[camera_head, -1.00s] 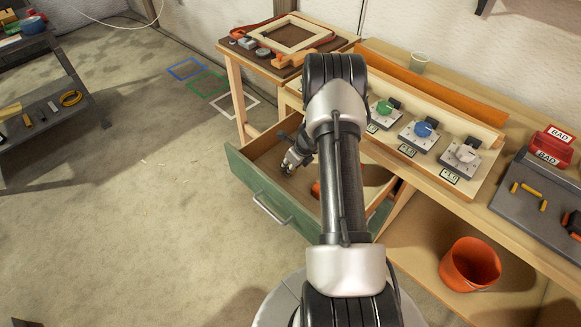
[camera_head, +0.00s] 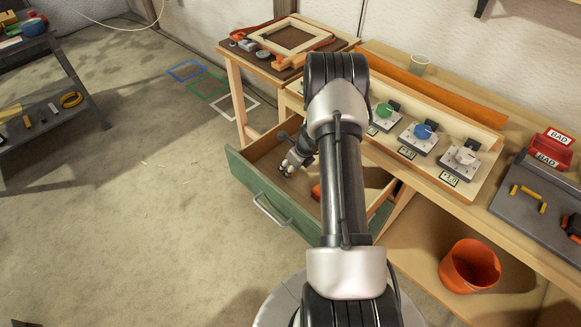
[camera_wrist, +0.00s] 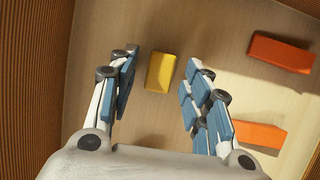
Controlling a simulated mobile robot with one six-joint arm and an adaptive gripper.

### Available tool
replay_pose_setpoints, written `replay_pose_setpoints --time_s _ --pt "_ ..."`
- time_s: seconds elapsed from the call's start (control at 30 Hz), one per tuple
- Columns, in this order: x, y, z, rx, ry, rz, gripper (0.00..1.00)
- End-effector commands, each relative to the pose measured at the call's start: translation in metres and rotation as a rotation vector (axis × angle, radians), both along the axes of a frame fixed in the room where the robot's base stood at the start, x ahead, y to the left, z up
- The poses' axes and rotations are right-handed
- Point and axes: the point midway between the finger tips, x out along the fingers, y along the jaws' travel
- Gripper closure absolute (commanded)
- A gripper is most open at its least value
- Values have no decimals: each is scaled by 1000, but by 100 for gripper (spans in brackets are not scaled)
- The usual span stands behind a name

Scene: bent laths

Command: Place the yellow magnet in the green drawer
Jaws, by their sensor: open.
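The green drawer (camera_head: 268,198) is pulled open under the bench. My gripper (camera_head: 287,170) reaches down into it, toward its left side in the head view. In the wrist view my gripper (camera_wrist: 162,75) is open, with its two blue-padded fingers apart. The yellow magnet (camera_wrist: 160,72), a small block, lies on the drawer's wooden floor between the fingertips, and no finger is seen closed on it. I cannot make out the yellow block in the head view.
Two orange blocks, one upper (camera_wrist: 281,53) and one lower (camera_wrist: 248,134), lie to the right in the drawer. One orange piece shows in the head view (camera_head: 316,191). Drawer walls stand close around my gripper. An orange bucket (camera_head: 469,266) sits on the lower shelf.

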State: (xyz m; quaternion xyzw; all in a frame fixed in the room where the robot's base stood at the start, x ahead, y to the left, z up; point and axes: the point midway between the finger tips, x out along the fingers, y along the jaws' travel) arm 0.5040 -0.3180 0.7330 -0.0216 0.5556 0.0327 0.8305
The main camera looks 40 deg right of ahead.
Motion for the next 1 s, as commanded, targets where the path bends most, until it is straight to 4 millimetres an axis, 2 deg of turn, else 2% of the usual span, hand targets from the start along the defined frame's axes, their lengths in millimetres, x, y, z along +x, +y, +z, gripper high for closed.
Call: replay_pose_setpoints --time_s 0.03,0.3,0.5,0.67,0.77,0.83,0.9,1.0 --pt "-3 -1 13 -1 -2 -2 55" --pt "-26 -3 68 -2 -2 -1 55" --pt "-38 -4 95 -1 -1 -2 55" --pt "-38 1 110 -11 -7 32 55" --pt "-27 19 142 -51 -29 162 55" --pt "-16 43 177 -102 -55 323 55" --pt "-10 75 218 -170 -83 527 55" --pt "-13 128 273 -275 -118 839 55"
